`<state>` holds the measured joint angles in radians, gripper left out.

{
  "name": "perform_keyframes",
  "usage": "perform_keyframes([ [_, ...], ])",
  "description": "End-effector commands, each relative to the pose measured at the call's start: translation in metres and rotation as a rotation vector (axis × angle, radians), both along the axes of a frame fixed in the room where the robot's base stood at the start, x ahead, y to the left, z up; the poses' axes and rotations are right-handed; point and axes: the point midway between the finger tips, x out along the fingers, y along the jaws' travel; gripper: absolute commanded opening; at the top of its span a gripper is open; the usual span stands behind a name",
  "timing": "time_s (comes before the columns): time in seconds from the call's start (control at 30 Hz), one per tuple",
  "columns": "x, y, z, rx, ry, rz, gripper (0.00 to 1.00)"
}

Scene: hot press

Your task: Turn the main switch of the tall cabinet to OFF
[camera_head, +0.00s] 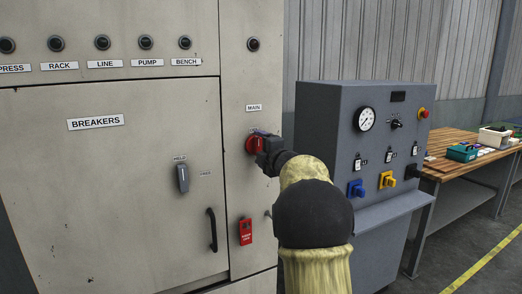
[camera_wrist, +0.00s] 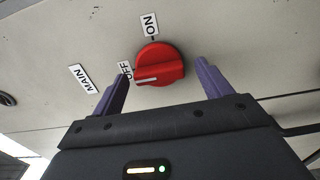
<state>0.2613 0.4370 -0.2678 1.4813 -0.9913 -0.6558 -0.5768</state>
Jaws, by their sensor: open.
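The tall cabinet (camera_head: 120,160) is beige and fills the left of the head view. Its red main switch (camera_head: 252,145) sits below the MAIN label (camera_head: 254,108), partly hidden by my gripper (camera_head: 266,146). My gripper (camera_wrist: 162,70) is open, with one purple finger on each side of the switch. Gaps show between both fingers and the switch, and nothing is held.
A grey control console (camera_head: 340,170) stands close at right, before a wooden workbench (camera_head: 450,150) with boxes.

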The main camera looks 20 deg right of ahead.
Motion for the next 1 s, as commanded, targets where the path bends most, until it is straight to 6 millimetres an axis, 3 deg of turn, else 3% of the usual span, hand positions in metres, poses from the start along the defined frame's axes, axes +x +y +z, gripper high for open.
perform_keyframes([
  [0.17, -0.005, 0.0, 0.001, 0.001, -0.002, 0.0, 0.78],
  [0.37, -0.029, -0.001, -0.001, 0.002, -0.001, -0.002, 0.78],
  [1.0, -0.154, -0.005, 0.0, 0.0, -0.002, -0.001, 0.78],
])
